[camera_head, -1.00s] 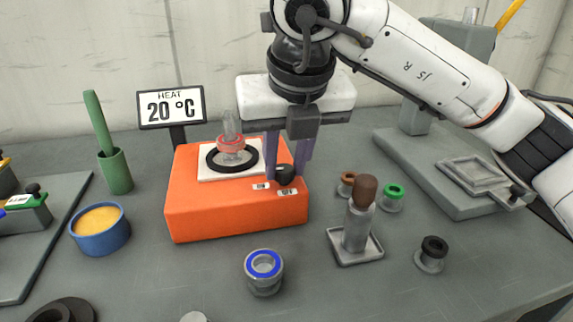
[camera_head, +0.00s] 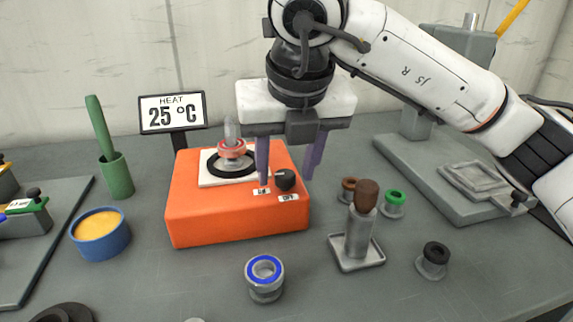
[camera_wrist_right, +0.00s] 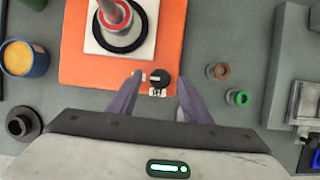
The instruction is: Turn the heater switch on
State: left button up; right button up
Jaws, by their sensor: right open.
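The orange heater (camera_head: 215,210) stands on the table. Its black knob switch (camera_head: 285,180) is on the front right of its top, beside two small white labels, and also shows in the right wrist view (camera_wrist_right: 160,77). The display (camera_head: 172,112) behind the heater reads HEAT 25 °C. A clear vessel with a red ring (camera_head: 231,148) stands on the black ring and white plate of the heater. My right gripper (camera_head: 288,180) is open, its purple fingers to either side of the knob and apart from it. My left gripper is not in view.
A grey holder with a brown-topped tool (camera_head: 359,225), brown (camera_wrist_right: 218,71) and green (camera_head: 392,201) ringed parts, and a black-topped part (camera_head: 433,259) stand to the right. A blue-ringed part (camera_head: 265,275) is in front. A blue bowl (camera_head: 101,240) and green mortar (camera_head: 116,178) are left.

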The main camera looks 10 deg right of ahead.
jog(key=p+v, duration=0.1)
jog(key=v, duration=0.9)
jog(key=shift+r, duration=0.2)
jog(key=shift+r, duration=0.1)
